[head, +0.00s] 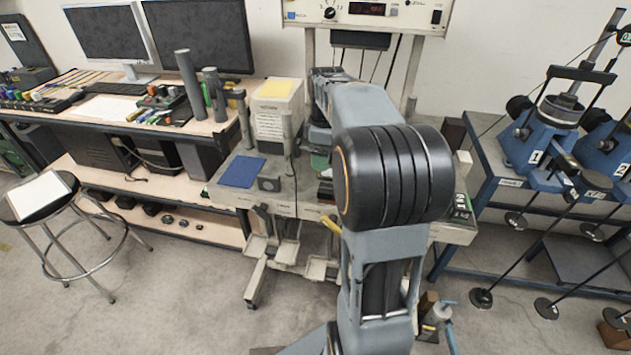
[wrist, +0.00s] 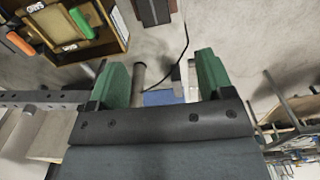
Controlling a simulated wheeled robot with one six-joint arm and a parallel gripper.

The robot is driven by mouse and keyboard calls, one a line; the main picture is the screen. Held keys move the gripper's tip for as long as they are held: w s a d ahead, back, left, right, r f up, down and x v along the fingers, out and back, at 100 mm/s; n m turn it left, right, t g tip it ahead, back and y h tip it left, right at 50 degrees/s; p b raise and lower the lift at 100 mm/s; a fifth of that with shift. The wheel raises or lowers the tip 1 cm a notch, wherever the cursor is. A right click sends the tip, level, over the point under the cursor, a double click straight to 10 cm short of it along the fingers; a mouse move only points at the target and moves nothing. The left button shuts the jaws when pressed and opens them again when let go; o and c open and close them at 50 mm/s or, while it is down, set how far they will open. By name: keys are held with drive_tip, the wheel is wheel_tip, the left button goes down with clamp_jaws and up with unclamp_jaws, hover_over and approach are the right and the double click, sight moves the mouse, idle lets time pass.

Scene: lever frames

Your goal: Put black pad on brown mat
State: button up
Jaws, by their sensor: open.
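In the wrist view, my gripper (wrist: 163,72) has its two green fingers wide apart with nothing held between them. In the head view my own arm hides most of the gripper, above the grey bench. I cannot clearly make out the black pad. A dark, flat, reddish-brown piece (wrist: 153,12) lies at the top edge of the wrist view, cut off by the frame; I cannot tell whether it is the brown mat. No brown mat is clear in the head view, where my arm covers part of the bench top.
A blue sheet (head: 242,171) and a small dark block (head: 269,184) lie on the left of the bench. A tool box (wrist: 75,30) shows in the wrist view. A stool (head: 45,200) stands left; blue machines (head: 540,140) stand right.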

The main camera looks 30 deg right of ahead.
drive_tip(key=s+a+f+m+t, duration=0.1)
drive_tip(key=s+a+f+m, duration=0.1)
drive_tip(key=s+a+m, duration=0.2)
drive_tip(key=s+a+f+m+t, duration=0.2)
drive_tip(key=s+a+m, duration=0.2)
drive_tip(key=s+a, duration=0.6)
drive_tip(key=a, duration=0.3)
drive_tip(key=shift+s+f+m+t, duration=0.2)
drive_tip(key=shift+f+m+t, duration=0.1)
drive_tip(key=shift+f+m, duration=0.1)
